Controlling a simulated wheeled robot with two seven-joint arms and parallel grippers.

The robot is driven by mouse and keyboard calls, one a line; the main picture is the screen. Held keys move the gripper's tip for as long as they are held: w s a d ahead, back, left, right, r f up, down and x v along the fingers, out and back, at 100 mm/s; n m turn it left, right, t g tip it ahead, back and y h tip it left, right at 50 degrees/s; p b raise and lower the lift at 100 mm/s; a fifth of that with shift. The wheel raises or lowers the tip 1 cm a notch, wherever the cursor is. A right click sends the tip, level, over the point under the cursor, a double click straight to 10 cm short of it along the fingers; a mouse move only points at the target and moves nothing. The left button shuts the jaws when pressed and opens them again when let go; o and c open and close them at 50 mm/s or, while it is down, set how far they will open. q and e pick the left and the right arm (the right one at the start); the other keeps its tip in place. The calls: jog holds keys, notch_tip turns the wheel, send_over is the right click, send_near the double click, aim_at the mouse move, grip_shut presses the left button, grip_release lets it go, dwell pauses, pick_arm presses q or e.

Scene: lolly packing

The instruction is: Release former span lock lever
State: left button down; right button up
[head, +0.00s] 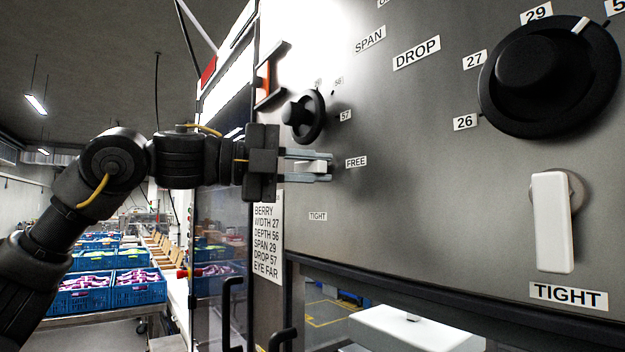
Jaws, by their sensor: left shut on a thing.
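A white lock lever (311,167) is on the far part of the grey panel. It lies roughly level, pointing at the FREE label (356,162), with a TIGHT label (317,216) below. My left gripper (325,167) is shut on it, one finger above and one below, hiding part of it. A second white lever (553,222) at the right hangs straight down above its TIGHT label (568,295), untouched. SPAN (370,40) and DROP (416,52) labels are above; I cannot tell which lever each belongs to. My right gripper is not in view.
A small black knob (304,116) sits just above my left gripper. A large black dial (549,76) is at the upper right. A settings card (268,238) hangs below my gripper. Blue crates (138,288) stand at the lower left. The panel between the levers is clear.

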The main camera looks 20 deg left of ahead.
pick_arm(q)
jog(key=shift+n, duration=0.3)
jog(key=shift+r, duration=0.15)
jog(key=c, duration=1.3)
grip_release()
jog(key=b+v, duration=0.3)
jog(key=v, duration=0.8)
jog(key=shift+b, duration=0.4)
jog(key=shift+f, duration=0.25)
